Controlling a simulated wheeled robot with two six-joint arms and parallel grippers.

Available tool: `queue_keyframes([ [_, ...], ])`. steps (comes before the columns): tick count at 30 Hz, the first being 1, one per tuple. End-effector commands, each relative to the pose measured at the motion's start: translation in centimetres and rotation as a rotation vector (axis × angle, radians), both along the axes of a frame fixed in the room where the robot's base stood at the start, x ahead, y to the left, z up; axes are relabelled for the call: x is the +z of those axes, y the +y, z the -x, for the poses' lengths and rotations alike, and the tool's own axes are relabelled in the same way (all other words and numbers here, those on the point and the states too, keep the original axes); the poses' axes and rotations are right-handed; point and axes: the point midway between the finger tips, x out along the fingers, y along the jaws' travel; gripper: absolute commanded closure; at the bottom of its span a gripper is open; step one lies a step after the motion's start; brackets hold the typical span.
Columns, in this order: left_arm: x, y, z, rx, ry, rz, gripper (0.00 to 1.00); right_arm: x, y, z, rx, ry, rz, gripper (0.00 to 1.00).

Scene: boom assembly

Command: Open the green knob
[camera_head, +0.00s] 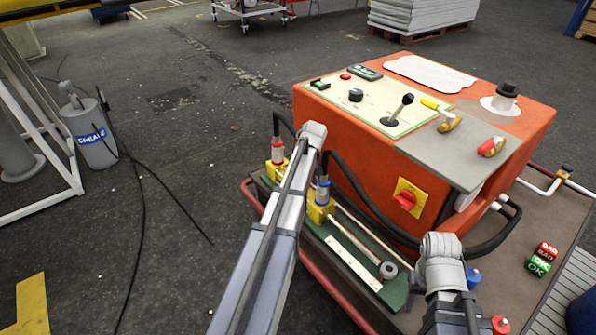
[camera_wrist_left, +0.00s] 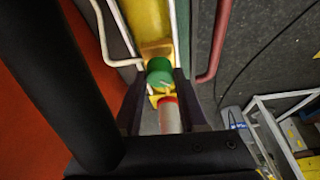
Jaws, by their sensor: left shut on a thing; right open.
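The green knob (camera_wrist_left: 159,71) shows in the left wrist view as a round cap above a yellow fitting. My left gripper (camera_wrist_left: 160,85) has its dark fingers on both sides of the knob and is shut on it. A pale cylinder with a red band (camera_wrist_left: 169,112) lies between the fingers, nearer the camera. In the head view my left arm reaches beside the yellow valve blocks, and I cannot make out the green knob there. My right gripper (camera_head: 447,272) is at the lower right of the head view, open, with its fingertips hard to make out.
An orange control box (camera_head: 340,125) with a joystick panel stands on the cart. A red rotary switch (camera_head: 405,200) faces front. Black hoses loop beside the box. OK and BAD blocks (camera_head: 543,259) sit at right. A grease canister (camera_head: 92,138) stands on the open floor at left.

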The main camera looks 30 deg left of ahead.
Motion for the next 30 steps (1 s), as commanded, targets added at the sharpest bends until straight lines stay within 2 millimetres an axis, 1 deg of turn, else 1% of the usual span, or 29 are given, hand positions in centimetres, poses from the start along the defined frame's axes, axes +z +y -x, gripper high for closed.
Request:
queue_keyframes([
  [14, 0.00, -0.01, 0.00, 0.013, 0.000, 0.001, 1.00, 0.00, 0.00, 0.00, 0.000, 0.000, 0.000, 0.50],
  [15, 0.00, -0.01, 0.00, 0.013, 0.000, 0.001, 0.55, 0.00, 0.00, 0.00, 0.000, 0.000, 0.000, 0.50],
  [22, 0.00, -0.01, 0.00, 0.013, 0.000, 0.001, 0.29, 0.00, 0.00, 0.00, 0.000, 0.000, 0.000, 0.50],
  [30, 0.05, -0.01, 0.00, 0.012, 0.000, 0.000, 0.28, 0.05, 0.01, 0.00, 0.000, 0.000, 0.000, 0.50],
])
